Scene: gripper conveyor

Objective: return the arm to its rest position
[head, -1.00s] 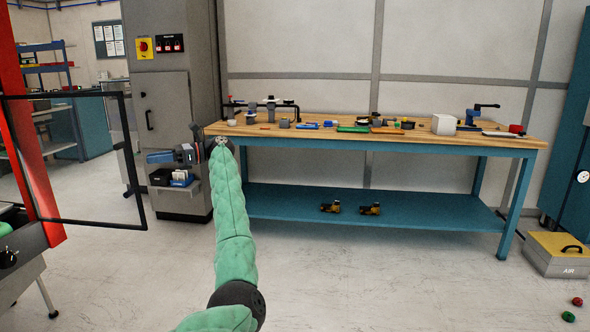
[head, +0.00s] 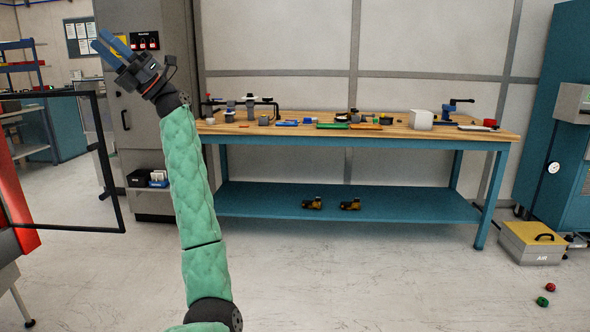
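My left arm, in a green quilted sleeve, rises from the bottom of the head view. My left gripper (head: 115,46) is at its upper end, tilted up and to the left, in front of the grey cabinet. Its two blue fingers lie close together with a narrow gap, and I see nothing held between them. The exact opening is hard to judge from this angle. My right gripper is not in view.
A workbench (head: 350,143) with a wooden top and blue frame, carrying tools and parts, stands behind the arm. A grey cabinet (head: 150,80) and a black-framed panel (head: 112,165) are at left. A yellow-topped AIR box (head: 533,243) is at right.

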